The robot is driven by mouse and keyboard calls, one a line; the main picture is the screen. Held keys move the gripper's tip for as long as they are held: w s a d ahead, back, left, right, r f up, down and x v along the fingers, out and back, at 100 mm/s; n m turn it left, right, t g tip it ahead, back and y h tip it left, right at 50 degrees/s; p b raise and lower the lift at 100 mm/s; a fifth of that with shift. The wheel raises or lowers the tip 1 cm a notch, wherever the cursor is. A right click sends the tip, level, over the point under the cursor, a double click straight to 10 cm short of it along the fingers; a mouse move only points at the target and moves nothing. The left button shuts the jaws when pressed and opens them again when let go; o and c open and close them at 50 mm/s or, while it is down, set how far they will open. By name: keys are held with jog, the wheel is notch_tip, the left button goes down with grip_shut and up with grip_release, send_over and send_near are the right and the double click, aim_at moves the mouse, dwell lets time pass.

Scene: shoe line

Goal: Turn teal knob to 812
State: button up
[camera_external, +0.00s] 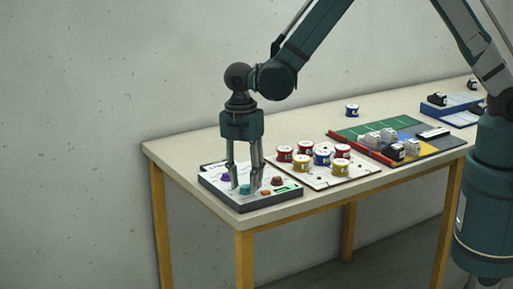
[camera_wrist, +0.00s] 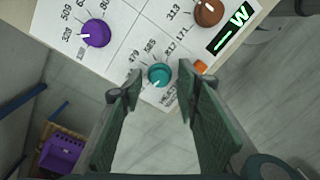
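The teal knob (camera_wrist: 159,74) sits on a white control panel (camera_wrist: 128,52), with its white pointer mark toward the lower left in the wrist view. Printed numbers such as 479 and 585 stand around it; some are too blurred or hidden to read surely. In the external view the teal knob (camera_external: 244,190) shows low between my fingers. My gripper (camera_external: 245,184) points down over the panel, fingers apart on either side of the knob. In the wrist view my gripper (camera_wrist: 158,88) is open, with visible gaps to the knob; contact is not seen.
A purple knob (camera_wrist: 96,33), a brown knob (camera_wrist: 209,12), an orange button (camera_wrist: 200,66) and a lit green display (camera_wrist: 229,30) share the panel. A board with several round tins (camera_external: 322,157) lies beside it. The panel is near the table's front left corner.

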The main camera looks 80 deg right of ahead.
jog(key=c, duration=0.9)
